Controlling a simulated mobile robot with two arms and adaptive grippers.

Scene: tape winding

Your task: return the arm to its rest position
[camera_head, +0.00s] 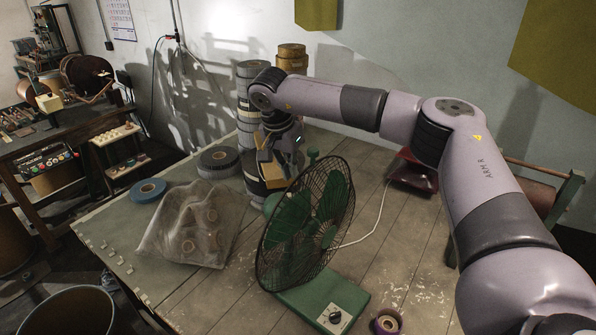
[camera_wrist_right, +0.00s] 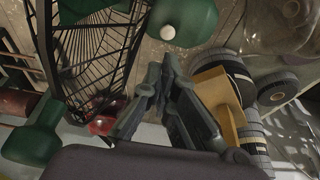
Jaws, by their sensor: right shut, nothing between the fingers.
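My right arm reaches in from the right edge in the head view and bends over the table. My right gripper (camera_head: 290,165) hangs above the back of the table, just behind and left of the green fan (camera_head: 305,215). In the right wrist view its fingers (camera_wrist_right: 160,72) are together with nothing between them. The fan's black cage (camera_wrist_right: 95,55) is close beside the fingers there. A yellow piece (camera_wrist_right: 222,95) and stacked tape rolls (camera_wrist_right: 238,72) lie to their right. My left gripper is not in view.
On the table (camera_head: 400,270) are a clear bag of rolls (camera_head: 190,225), a blue roll (camera_head: 149,190), grey rolls (camera_head: 218,160), a purple roll (camera_head: 386,322) and a dark red object (camera_head: 413,172). A tall tape stack (camera_head: 247,85) stands behind.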

